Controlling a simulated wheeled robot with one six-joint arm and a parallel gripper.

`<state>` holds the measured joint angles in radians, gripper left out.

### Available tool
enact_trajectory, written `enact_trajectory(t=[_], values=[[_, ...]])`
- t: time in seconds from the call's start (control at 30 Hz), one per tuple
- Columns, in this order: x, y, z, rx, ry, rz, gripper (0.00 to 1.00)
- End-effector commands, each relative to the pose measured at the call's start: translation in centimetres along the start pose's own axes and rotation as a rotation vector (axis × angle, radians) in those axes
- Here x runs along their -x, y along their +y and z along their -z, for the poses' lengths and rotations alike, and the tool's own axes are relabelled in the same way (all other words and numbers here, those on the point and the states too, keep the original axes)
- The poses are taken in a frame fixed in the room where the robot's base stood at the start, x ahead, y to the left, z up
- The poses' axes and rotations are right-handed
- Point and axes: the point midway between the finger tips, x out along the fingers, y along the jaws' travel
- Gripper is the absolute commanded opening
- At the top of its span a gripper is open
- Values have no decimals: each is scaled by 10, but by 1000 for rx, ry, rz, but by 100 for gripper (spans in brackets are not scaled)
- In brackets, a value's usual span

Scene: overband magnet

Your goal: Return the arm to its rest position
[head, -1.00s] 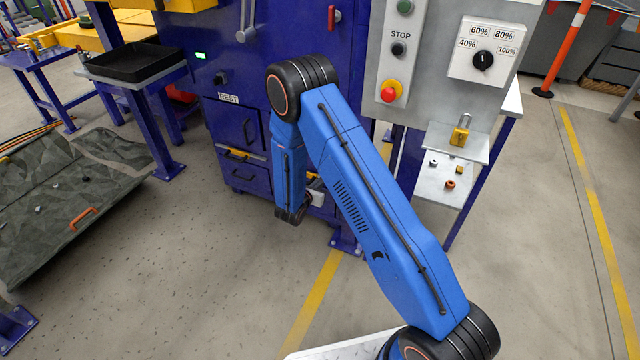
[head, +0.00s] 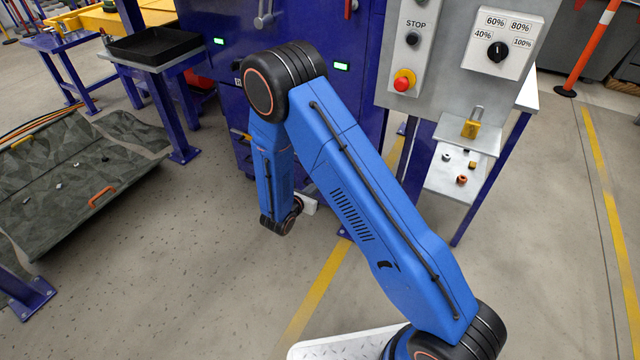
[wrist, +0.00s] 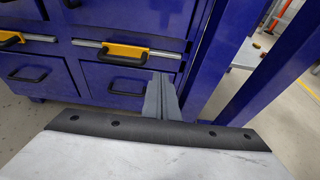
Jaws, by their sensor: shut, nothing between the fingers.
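My blue arm (head: 365,190) is folded in the head view, with its elbow high and its forearm (head: 272,165) hanging down in front of the blue cabinet. Only a pale piece shows beside the wrist joint there; the fingers are hidden. In the wrist view my gripper (wrist: 160,95) shows as grey fingers shut together, with nothing between them. The fingers point toward the blue drawer cabinet (wrist: 120,25) with yellow-marked drawer handles (wrist: 122,53). I see a gap between the fingers and the drawers, but cannot tell its size.
A control panel with a red button (head: 404,80) and a dial (head: 497,52) stands right of my arm. Below it is a small shelf (head: 445,182) with small parts. A black tray (head: 155,45) and a grey mat (head: 70,190) are left. Open floor lies between.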

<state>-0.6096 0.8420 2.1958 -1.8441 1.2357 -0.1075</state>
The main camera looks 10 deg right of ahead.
Motion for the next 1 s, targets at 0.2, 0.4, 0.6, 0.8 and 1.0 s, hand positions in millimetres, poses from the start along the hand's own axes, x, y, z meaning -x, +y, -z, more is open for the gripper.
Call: enact_trajectory(t=[0.2,0.4,0.6,0.8,1.0], values=[[2,0,0,-1,0,1,0],[2,0,0,0,0,0,0],[2,-2,-4,-9,0,7,0],[0,-28,-46,-107,4,92,0],[4,-75,-104,-271,16,231,0]])
